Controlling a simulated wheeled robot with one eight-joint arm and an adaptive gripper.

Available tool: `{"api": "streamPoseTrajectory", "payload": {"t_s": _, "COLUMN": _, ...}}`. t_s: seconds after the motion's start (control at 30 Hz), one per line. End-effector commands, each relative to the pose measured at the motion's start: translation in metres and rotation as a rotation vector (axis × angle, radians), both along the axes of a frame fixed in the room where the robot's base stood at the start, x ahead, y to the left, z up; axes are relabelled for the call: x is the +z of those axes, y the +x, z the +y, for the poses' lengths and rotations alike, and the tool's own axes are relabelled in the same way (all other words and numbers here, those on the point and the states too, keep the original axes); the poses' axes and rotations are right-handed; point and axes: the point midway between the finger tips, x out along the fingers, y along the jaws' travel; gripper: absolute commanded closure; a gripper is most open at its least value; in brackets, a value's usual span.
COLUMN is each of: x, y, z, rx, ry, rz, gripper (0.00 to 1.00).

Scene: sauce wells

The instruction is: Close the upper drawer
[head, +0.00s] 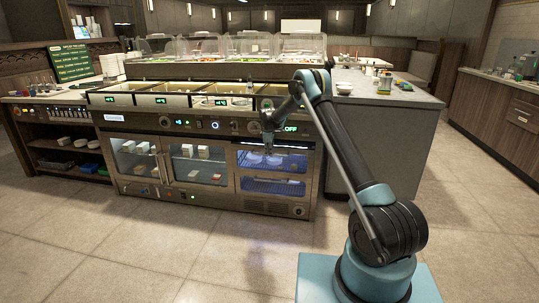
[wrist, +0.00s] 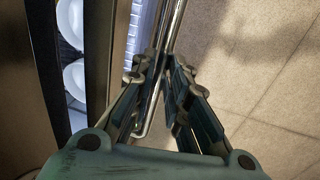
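The upper drawer (head: 272,160) is at the right end of the counter's lower front, above the lower drawer (head: 272,187). In the wrist view, white round dishes (wrist: 72,80) show from above behind the drawer's dark front frame (wrist: 97,50), so it stands somewhat open. Its long metal handle bar (wrist: 173,28) runs along the front. My gripper (head: 269,148) is at the upper drawer's front in the head view. In the wrist view my gripper (wrist: 161,68) has its fingertips drawn together with the bar between them. The exact contact is partly hidden by the fingers.
Glass doors (head: 170,163) are left of the drawers. Food wells (head: 180,100) and clear covers stand on top of the counter. A grey side counter (head: 385,130) is on the right. The tiled floor (head: 150,260) in front is clear.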

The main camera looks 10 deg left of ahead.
Motion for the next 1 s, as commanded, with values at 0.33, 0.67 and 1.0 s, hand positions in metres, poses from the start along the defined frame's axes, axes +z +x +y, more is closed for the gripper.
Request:
{"api": "streamPoseTrajectory", "payload": {"t_s": 0.33, "x": 0.000, "y": 0.004, "z": 0.000, "rx": 0.000, "ry": 0.000, "rz": 0.000, "gripper": 1.00}}
{"api": "streamPoseTrajectory", "payload": {"t_s": 0.67, "x": 0.000, "y": 0.040, "z": 0.000, "rx": 0.001, "ry": 0.000, "rz": 0.000, "gripper": 1.00}}
{"api": "streamPoseTrajectory", "payload": {"t_s": 1.0, "x": 0.001, "y": 0.047, "z": -0.001, "rx": 0.001, "ry": 0.002, "rz": -0.006, "gripper": 1.00}}
